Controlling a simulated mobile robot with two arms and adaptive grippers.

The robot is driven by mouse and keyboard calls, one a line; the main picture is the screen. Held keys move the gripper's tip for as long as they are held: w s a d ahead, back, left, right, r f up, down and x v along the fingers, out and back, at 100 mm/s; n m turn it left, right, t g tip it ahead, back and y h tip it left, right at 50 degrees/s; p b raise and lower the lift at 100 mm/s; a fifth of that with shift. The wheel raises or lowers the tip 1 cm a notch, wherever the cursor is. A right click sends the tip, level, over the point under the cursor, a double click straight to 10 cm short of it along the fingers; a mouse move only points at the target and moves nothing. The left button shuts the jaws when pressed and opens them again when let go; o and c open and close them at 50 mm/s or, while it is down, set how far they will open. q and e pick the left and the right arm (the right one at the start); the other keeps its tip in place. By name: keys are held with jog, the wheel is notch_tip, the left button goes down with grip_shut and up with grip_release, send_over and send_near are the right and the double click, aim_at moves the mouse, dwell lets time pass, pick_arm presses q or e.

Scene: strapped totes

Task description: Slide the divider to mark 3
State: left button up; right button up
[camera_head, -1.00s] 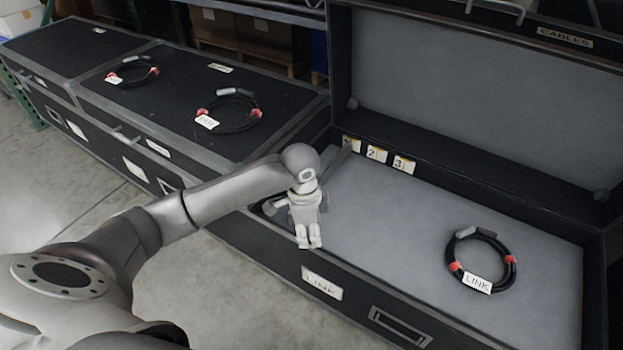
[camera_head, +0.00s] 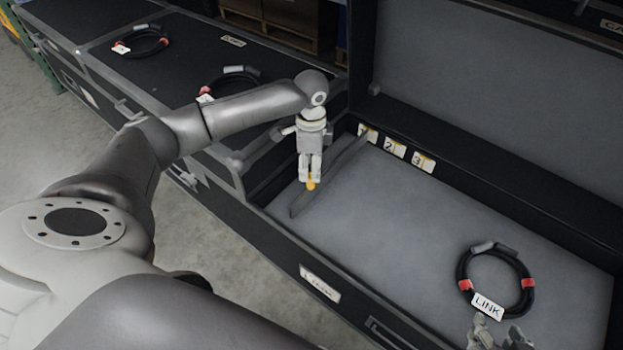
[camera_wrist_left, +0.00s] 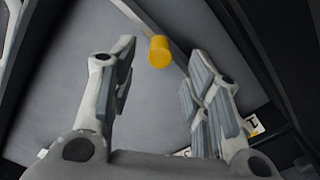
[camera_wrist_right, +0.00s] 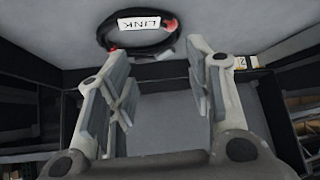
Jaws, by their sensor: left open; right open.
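The divider (camera_head: 335,174) is a thin grey panel standing across the open case near mark 1 (camera_head: 367,133). Its yellow knob (camera_head: 311,184) shows just below the fingertips of my left gripper (camera_head: 310,177). In the left wrist view the knob (camera_wrist_left: 160,51) lies between and beyond the open fingers (camera_wrist_left: 155,85), not gripped. Mark 2 (camera_head: 395,148) and mark 3 (camera_head: 423,162) are white tags on the case's back inner wall, to the right of the divider. My right gripper (camera_head: 497,340) is open and empty at the bottom right, near the coiled cable.
A black coiled cable (camera_head: 532,289) with red bands and a LINK label lies on the case floor at right. The grey floor (camera_head: 430,225) between divider and cable is clear. Closed black cases with more coiled cables (camera_head: 232,78) stand at left.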

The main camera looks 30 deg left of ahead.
pick_arm(q)
notch_tip(320, 180, down, 6)
jog(key=shift+r+b, duration=0.2)
jog(key=shift+b, duration=0.65)
jog(key=shift+f, duration=0.2)
pick_arm(e)
jog(key=w+a+r+t+y, duration=0.1)
jog(key=w+a+r+t, duration=0.1)
jog(key=w+r+t, duration=0.3)
jog(key=shift+w+a+r+t+y, duration=0.35)
jog(key=shift+w+r, duration=0.25)
jog(key=shift+r, duration=0.85)
pick_arm(q)
grip_shut()
